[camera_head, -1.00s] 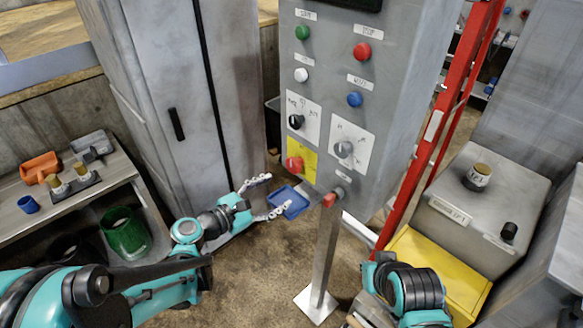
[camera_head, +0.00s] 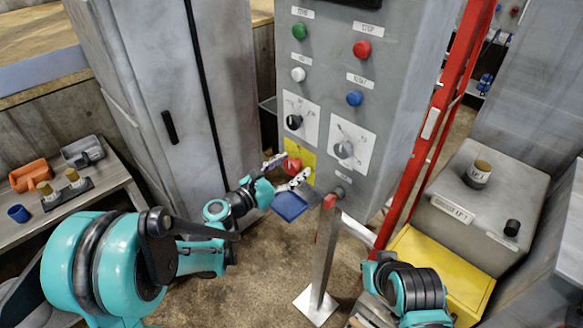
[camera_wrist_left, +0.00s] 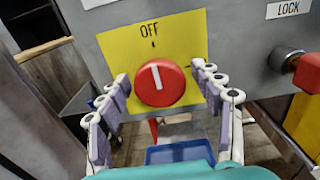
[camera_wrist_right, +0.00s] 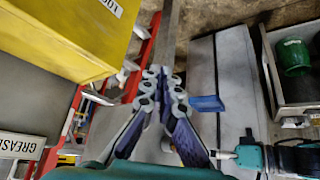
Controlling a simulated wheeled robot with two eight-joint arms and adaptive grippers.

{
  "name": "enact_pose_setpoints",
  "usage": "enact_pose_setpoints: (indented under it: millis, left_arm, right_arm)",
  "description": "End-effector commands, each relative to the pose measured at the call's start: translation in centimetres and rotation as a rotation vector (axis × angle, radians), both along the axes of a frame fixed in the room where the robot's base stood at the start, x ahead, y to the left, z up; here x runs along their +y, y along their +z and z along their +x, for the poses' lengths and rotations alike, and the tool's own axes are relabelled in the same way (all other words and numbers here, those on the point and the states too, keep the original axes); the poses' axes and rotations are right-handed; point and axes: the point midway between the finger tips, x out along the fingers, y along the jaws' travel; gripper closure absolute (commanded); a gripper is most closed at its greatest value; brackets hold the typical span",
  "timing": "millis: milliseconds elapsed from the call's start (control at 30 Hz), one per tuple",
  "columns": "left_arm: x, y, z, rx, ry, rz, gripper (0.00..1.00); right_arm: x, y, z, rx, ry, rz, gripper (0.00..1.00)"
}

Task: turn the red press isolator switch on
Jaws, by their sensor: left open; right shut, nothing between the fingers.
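The red isolator switch (camera_head: 293,165) is a round knob on a yellow plate (camera_head: 306,158), low on the grey control panel. In the left wrist view the knob (camera_wrist_left: 160,86) has a white line pointing up, close to the "OFF" label (camera_wrist_left: 150,31). My left gripper (camera_head: 285,170) is open at the switch, and in its wrist view the fingers (camera_wrist_left: 166,82) stand on both sides of the knob, with gaps visible. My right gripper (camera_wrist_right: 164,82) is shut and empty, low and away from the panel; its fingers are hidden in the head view.
A blue tray (camera_head: 290,206) hangs below the panel. A grey cabinet (camera_head: 165,90) stands left, a red frame (camera_head: 445,105) right. A yellow box (camera_head: 440,270) is near my right arm.

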Motion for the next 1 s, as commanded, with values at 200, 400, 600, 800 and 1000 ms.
enact_pose_setpoints:
  millis: [200,400,600,800,1000]
  left_arm:
    - [0.02,0.02,-0.01,0.0,0.0,0.0,0.5]
    - [0.03,0.02,-0.01,-0.001,0.0,0.001,0.84]
    - [0.02,0.01,-0.02,-0.008,0.0,0.008,0.84]
    - [0.01,-0.03,-0.01,-0.055,0.0,0.055,0.84]
    - [0.01,-0.07,0.02,-0.154,0.0,0.153,0.84]
  right_arm:
    - [0.0,0.01,0.0,0.0,0.0,0.0,1.0]
    - [0.0,0.01,0.0,0.0,0.0,0.0,1.0]
    - [0.0,-0.04,0.0,0.0,0.0,0.0,1.0]
    - [0.0,-0.29,0.0,0.0,0.0,0.0,1.0]
    - [0.0,-0.77,0.0,0.0,0.0,0.0,1.0]
